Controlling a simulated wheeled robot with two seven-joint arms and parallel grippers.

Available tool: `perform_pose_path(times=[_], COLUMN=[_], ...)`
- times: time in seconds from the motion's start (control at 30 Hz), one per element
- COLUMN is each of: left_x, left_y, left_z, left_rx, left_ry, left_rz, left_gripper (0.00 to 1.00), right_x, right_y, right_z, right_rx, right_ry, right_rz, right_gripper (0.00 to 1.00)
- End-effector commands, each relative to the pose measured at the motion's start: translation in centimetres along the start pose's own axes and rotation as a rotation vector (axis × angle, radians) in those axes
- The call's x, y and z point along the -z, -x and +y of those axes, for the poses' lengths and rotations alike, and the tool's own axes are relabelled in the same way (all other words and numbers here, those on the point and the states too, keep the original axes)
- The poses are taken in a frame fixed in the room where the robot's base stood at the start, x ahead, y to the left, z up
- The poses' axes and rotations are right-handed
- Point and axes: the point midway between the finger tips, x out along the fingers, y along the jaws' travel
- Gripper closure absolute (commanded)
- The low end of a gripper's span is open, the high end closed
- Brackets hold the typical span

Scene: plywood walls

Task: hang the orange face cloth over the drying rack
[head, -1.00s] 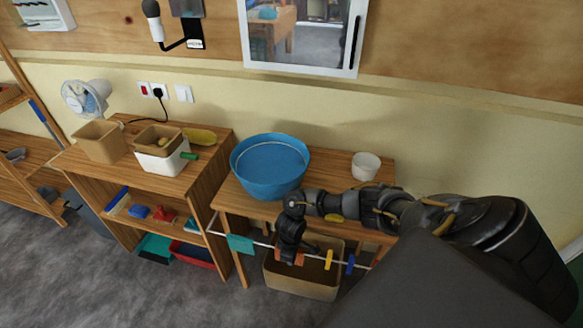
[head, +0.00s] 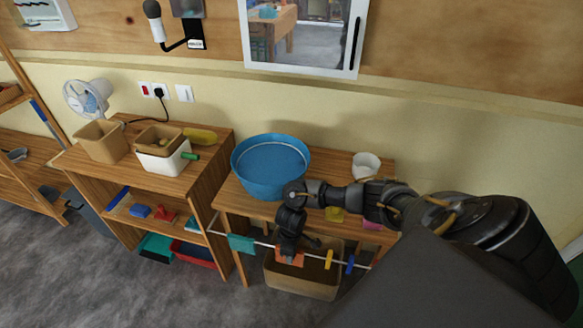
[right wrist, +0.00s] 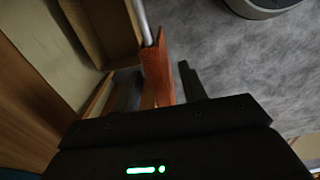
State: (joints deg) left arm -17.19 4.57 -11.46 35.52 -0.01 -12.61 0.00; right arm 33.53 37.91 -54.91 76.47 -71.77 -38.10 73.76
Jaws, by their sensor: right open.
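The orange face cloth (head: 290,258) hangs over the thin pale rail of the drying rack (head: 312,255), in front of the table. In the right wrist view the cloth (right wrist: 157,75) drapes over the end of the visible pale rod (right wrist: 145,22). My right gripper (head: 288,246) is just above and at the cloth in the head view. In the right wrist view its two dark fingers (right wrist: 160,88) stand apart, one on each side of the cloth, with gaps visible. The cloth's lower part is hidden by the gripper body. My left gripper is not in view.
A teal cloth (head: 241,243), a yellow piece (head: 329,259) and a blue piece (head: 350,265) also hang on the rail. A tan box (head: 300,281) stands beneath. A blue basin (head: 270,168) and a white cup (head: 366,166) stand on the table behind.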

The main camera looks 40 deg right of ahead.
Motion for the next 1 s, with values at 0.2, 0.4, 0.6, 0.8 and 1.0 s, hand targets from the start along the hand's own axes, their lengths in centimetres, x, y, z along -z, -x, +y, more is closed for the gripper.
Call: perform_pose_path(times=[0.2, 0.4, 0.6, 0.8, 1.0], left_x=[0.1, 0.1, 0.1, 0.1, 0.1], left_y=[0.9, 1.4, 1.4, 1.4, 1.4], left_z=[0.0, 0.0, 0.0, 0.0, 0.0], left_rx=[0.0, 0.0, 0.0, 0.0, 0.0], left_ry=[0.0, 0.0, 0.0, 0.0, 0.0], left_rz=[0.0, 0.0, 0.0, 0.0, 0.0], left_gripper=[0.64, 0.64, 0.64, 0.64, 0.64], right_x=[0.1, 0.1, 0.1, 0.1, 1.8], right_y=[4.5, 6.7, 7.1, 7.1, 6.1], right_z=[0.1, 0.1, 0.0, 0.1, -3.0], right_rx=[-0.002, 0.0, 0.0, 0.0, 0.013], right_ry=[0.003, 0.001, 0.0, 0.0, 0.058], right_rz=[0.004, 0.002, 0.001, 0.0, 0.076], right_gripper=[0.58, 0.58, 0.58, 0.58, 0.58])
